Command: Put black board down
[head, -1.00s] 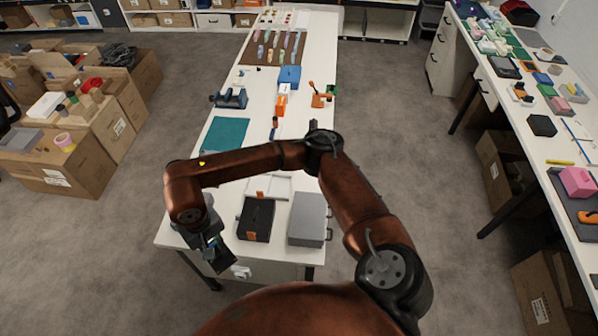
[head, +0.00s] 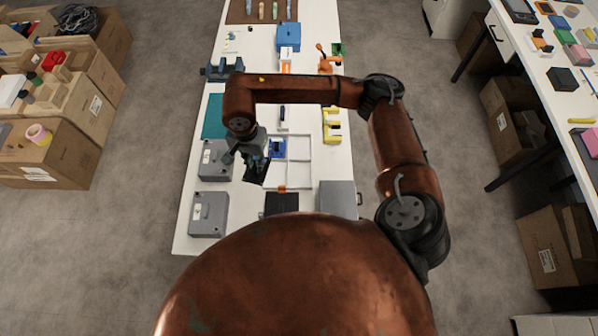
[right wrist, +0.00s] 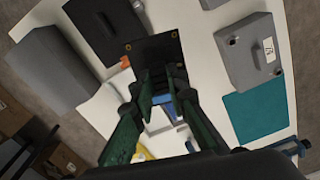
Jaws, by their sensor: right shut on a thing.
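The black board (head: 257,173) is a small dark plate, tilted, over the left part of the white table (head: 187,222). My right gripper (head: 254,160) is shut on it. In the right wrist view the board (right wrist: 150,45) has small holes near its corners and sticks out beyond the fingertips (right wrist: 158,88). I cannot tell whether the board touches anything below. My left gripper is not in view.
Two grey cases (head: 214,160) (head: 208,214) lie left of the board. A white divided tray (head: 299,155) and a blue item (head: 277,148) are to its right. A black box (head: 281,204) and grey box (head: 338,198) sit at the near end. A teal mat (head: 214,117) lies farther back.

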